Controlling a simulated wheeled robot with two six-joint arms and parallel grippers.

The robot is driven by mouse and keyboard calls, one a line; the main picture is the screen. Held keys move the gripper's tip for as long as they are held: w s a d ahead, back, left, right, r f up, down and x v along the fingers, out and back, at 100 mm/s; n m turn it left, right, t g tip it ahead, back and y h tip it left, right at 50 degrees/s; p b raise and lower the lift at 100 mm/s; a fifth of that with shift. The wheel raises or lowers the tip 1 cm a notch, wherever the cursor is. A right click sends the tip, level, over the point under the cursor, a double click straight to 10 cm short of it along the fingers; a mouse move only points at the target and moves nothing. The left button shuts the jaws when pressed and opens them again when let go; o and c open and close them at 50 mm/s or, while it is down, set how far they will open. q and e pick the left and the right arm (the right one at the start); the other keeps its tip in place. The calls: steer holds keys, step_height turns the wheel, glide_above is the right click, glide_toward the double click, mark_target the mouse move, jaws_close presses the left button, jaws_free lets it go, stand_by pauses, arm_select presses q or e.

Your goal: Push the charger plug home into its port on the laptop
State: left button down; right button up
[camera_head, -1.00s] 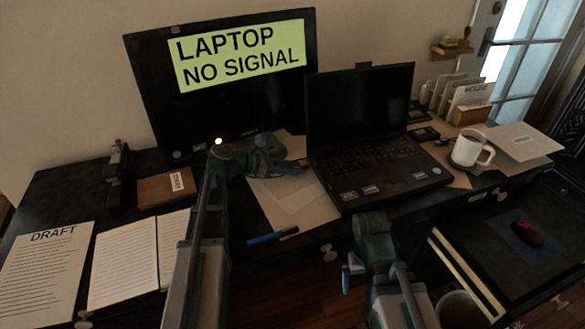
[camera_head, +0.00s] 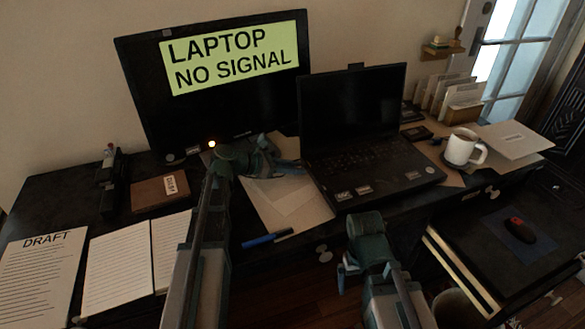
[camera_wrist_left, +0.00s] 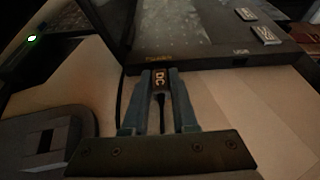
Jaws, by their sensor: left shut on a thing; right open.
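The open laptop (camera_head: 352,130) stands on the desk with a dark screen; its side edge (camera_wrist_left: 215,62) fills the top of the left wrist view. My left gripper (camera_head: 296,166) is at the laptop's left side. In the left wrist view its fingers (camera_wrist_left: 160,80) are shut on the black charger plug (camera_wrist_left: 160,76), marked DC. The plug points at the laptop edge, in line with a small yellowish label (camera_wrist_left: 158,57). Its tip is at the edge; I cannot tell how deep it sits. The port opening is hidden. My right gripper (camera_head: 349,276) is open and empty in front of the desk.
A monitor (camera_head: 215,120) reading "LAPTOP NO SIGNAL" stands behind. Papers (camera_head: 285,205) and a blue pen (camera_head: 266,239) lie left of the laptop. A white mug (camera_head: 464,147) stands to its right. The plug's cable (camera_wrist_left: 165,118) runs back between my fingers.

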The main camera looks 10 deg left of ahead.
arm_select(q)
steer(key=shift+w+d, duration=0.2)
steer(key=shift+d, duration=0.05)
steer(key=c, duration=0.6)
jaws_free()
steer(key=p+v, duration=0.5)
steer(key=v, duration=0.7)
steer(key=shift+s+a+r, duration=0.1)
steer(key=shift+a+r, duration=0.1)
steer(key=shift+r, duration=0.1)
steer(key=shift+s+a+r, duration=0.15)
steer(key=shift+s+a, duration=0.2)
steer(key=shift+a, duration=0.15)
